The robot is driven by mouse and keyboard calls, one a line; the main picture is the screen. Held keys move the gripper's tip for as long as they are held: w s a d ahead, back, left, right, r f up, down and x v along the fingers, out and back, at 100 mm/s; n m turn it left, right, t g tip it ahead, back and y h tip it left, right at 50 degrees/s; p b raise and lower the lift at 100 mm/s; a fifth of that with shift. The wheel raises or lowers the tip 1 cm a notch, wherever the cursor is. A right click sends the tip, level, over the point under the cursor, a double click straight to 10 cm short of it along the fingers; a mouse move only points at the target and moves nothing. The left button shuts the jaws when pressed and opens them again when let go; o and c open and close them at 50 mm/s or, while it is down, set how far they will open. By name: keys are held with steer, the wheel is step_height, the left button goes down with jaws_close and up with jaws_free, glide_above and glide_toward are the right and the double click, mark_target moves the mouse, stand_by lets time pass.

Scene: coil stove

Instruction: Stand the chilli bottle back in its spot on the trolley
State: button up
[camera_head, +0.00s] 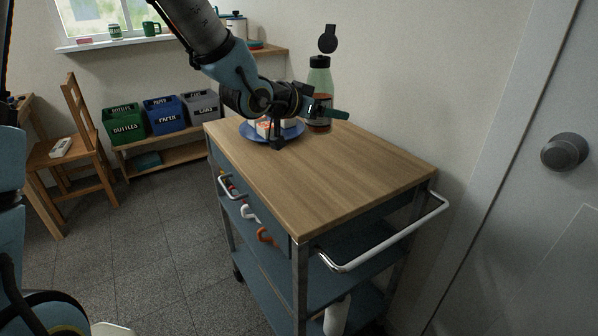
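The bottle (319,80) has a black cap, a pale green upper part and a reddish-brown lower part. It is upright at the far end of the trolley's wooden top (325,175). My gripper (318,111) is at the bottle's lower half, with a teal and black part crossing in front of it. I cannot tell whether the fingers are closed on the bottle, or whether its base touches the wood. The bottle's lower left side is partly hidden by my gripper.
A blue plate (294,132) with small white and orange things lies left of the bottle, partly behind my gripper. The near trolley top is clear. A white handle (395,240) juts from the trolley's right end. The wall stands close behind; a wooden chair (85,150) and labelled bins (165,115) are left.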

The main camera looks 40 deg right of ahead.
mark_target(327, 132)
steer(key=f, duration=0.3)
steer(key=s+f, duration=0.1)
steer(key=shift+a+f, duration=0.35)
steer(key=shift+f+p, duration=0.3)
steer(key=shift+f, duration=2.35)
